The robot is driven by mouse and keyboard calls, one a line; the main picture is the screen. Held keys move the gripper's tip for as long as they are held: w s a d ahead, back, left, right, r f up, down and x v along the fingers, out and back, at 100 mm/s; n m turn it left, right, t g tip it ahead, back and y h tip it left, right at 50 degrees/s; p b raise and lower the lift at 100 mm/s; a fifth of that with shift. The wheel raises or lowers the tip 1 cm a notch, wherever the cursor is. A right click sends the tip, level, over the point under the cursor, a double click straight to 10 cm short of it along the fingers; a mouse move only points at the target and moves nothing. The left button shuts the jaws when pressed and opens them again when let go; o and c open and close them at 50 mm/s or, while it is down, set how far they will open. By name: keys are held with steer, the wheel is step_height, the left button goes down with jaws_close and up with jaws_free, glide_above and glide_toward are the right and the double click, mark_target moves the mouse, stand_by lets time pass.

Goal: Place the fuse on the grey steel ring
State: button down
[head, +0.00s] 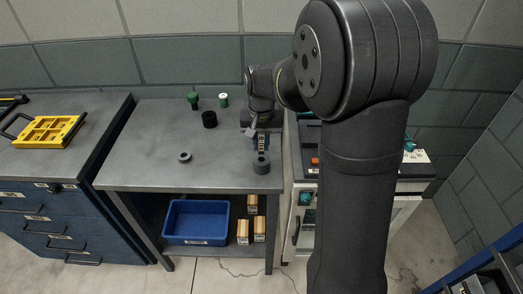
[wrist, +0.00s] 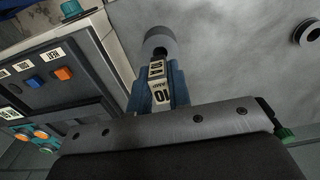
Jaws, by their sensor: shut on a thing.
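The grey steel ring (head: 185,157) is a small, low ring lying on the bench to the left of my gripper. It shows at the right edge of the wrist view (wrist: 308,32), partly cut off, apart from the fuse. Part of the fuse is hidden by my gripper.
A taller dark grey hollow cylinder (head: 261,164) stands near the bench's front right, just beyond the fuse in the wrist view. A black cylinder (head: 209,119), a green knob (head: 193,98) and a white-and-green piece (head: 223,100) stand farther back. The bench's (head: 135,160) front left is clear.

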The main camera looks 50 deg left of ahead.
mark_target(261, 151)
steer(key=shift+f, duration=1.7)
steer(key=shift+f, duration=0.15)
steer(key=c, duration=1.3)
jaws_free()
steer(key=shift+c, duration=0.2)
step_height(261, 151, up, 12)
steer(key=shift+r, duration=0.2)
